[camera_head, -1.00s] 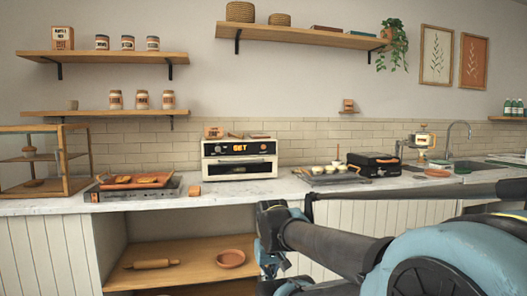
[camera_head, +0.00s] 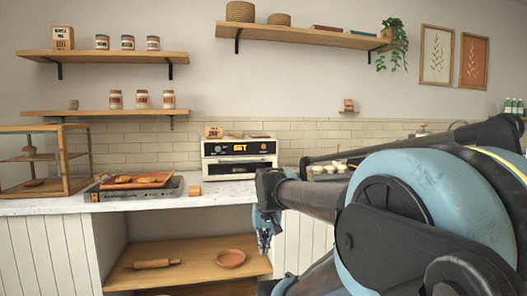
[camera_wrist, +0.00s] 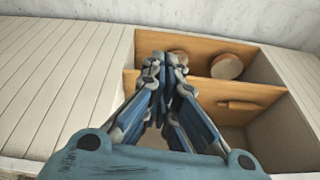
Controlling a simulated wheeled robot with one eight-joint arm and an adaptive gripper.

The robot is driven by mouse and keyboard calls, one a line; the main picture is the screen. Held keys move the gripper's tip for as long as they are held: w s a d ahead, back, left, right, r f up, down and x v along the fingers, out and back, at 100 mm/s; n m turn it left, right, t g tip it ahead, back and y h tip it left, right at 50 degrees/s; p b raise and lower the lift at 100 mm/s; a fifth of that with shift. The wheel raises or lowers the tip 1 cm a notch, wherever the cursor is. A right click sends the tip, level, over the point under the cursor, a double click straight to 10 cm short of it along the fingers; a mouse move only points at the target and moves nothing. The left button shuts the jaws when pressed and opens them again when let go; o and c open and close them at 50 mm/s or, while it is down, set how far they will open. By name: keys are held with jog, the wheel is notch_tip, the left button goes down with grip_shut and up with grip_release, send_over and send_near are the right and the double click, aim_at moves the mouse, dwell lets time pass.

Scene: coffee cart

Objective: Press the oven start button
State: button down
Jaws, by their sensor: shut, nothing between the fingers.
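The white oven (camera_head: 239,168) stands on the counter against the tiled wall, with a black control strip and lit orange display. A small orange control (camera_head: 264,147) shows at the right end of the strip; I cannot read a start label on it. My gripper (camera_head: 264,248) is below the counter edge, in front of the cabinet, lower than the oven and apart from it. In the wrist view my gripper (camera_wrist: 164,62) has its fingers together and empty. The oven is not in the wrist view.
The open shelf below holds a bowl (camera_head: 231,258) and a rolling pin (camera_head: 152,263).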

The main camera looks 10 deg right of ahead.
aim_at(264, 148)
jog(key=w+d+r+m+t, duration=0.1)
jog(key=w+d+r, duration=0.3)
jog(key=w+r, duration=0.4)
jog(key=w+d+r+m+t, duration=0.2)
jog(key=w+r, duration=0.6)
jog(key=w, duration=1.3)
jog(key=w+d+r+m+t+h, duration=0.1)
jog(key=w+d+r+m, duration=0.3)
jog(key=w+r, duration=0.5)
jog(key=w+d+t, duration=0.1)
jog(key=w+d, duration=0.1)
jog(key=w, duration=0.3)
jog(key=shift+w+d, duration=0.3)
jog(key=shift+w, duration=0.05)
jog(key=shift+w, duration=4.4)
jog(key=shift+w, duration=0.15)
jog(key=shift+w, duration=0.2)
